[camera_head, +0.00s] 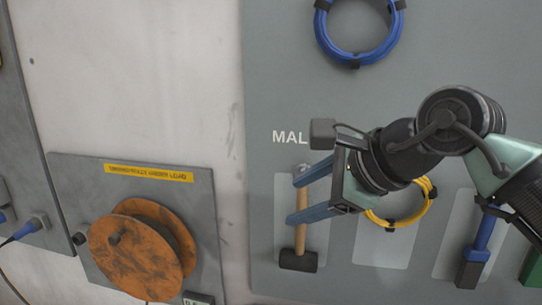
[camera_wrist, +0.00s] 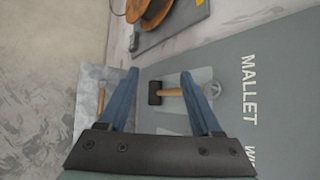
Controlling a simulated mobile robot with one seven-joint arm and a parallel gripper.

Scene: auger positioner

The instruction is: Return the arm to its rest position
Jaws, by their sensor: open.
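My gripper (camera_head: 298,198) is open, its two blue fingers spread apart in front of the grey tool panel. In the head view the fingers overlap the wooden handle of a mallet (camera_head: 298,262), whose dark head hangs at the bottom. In the wrist view the gripper (camera_wrist: 163,88) frames the mallet (camera_wrist: 172,92), which lies against its light panel patch beyond the fingers. I see no contact between the fingers and the handle. My arm reaches in from the right.
A blue cable coil (camera_head: 318,30) hangs above and a yellow coil (camera_head: 428,205) hangs behind my wrist. A blue-handled tool (camera_head: 486,232) hangs at the right. An orange spool (camera_head: 130,255) is mounted on the left plate. Bare wall (camera_head: 215,110) lies between plate and panel.

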